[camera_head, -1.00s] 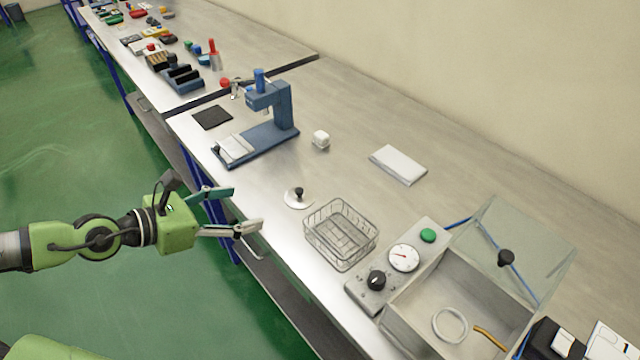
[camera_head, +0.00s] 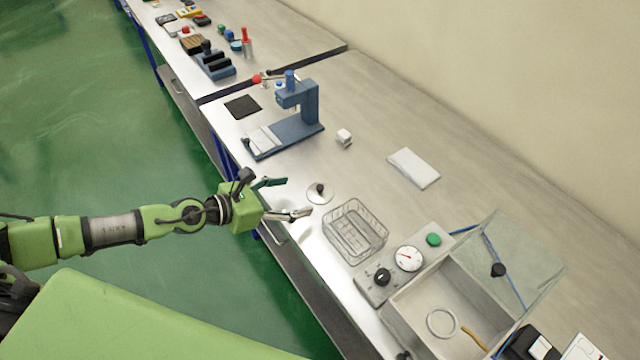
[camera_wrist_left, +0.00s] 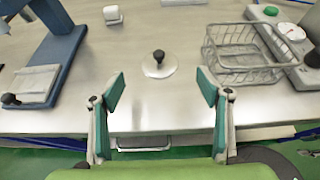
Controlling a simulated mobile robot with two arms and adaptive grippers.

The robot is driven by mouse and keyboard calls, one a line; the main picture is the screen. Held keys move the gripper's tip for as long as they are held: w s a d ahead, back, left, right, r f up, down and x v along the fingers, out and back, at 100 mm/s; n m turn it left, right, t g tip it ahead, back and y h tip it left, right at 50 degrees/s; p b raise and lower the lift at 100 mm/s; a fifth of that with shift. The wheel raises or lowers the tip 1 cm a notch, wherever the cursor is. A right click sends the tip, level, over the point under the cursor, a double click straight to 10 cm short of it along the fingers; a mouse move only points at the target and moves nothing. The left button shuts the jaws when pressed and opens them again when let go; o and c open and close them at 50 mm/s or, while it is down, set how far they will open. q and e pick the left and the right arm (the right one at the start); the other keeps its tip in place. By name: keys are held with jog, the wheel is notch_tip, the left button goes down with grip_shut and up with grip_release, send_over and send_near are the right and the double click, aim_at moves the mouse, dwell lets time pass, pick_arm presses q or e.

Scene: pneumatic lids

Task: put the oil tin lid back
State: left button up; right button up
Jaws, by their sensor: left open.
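A round, light grey lid with a black knob (camera_head: 319,193) lies flat on the bench, between the blue press and the wire basket. It also shows in the left wrist view (camera_wrist_left: 159,68), straight ahead of the fingers. My left gripper (camera_head: 285,198) is open and empty at the bench's front edge, a short way from the lid and not touching it. In the left wrist view its two green-padded fingers (camera_wrist_left: 162,92) stand wide apart. I cannot make out an oil tin. My right gripper is not in view.
A wire basket (camera_head: 355,230) stands right of the lid. Beyond it are a control box with a gauge (camera_head: 408,258) and an open clear-lidded chamber (camera_head: 428,300). A blue press (camera_head: 300,110), a white cube (camera_head: 344,137) and a white pad (camera_head: 413,168) stand farther back.

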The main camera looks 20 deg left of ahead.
aim_at(319, 191)
pick_arm(q)
jog(key=shift+x, duration=1)
jog(key=x, duration=0.5)
jog(key=shift+w+f, duration=0.1)
jog(key=shift+f, duration=0.1)
jog(key=c, duration=1.3)
notch_tip(319, 191, up, 8)
jog(key=p, duration=0.8)
jog(key=shift+r, duration=1)
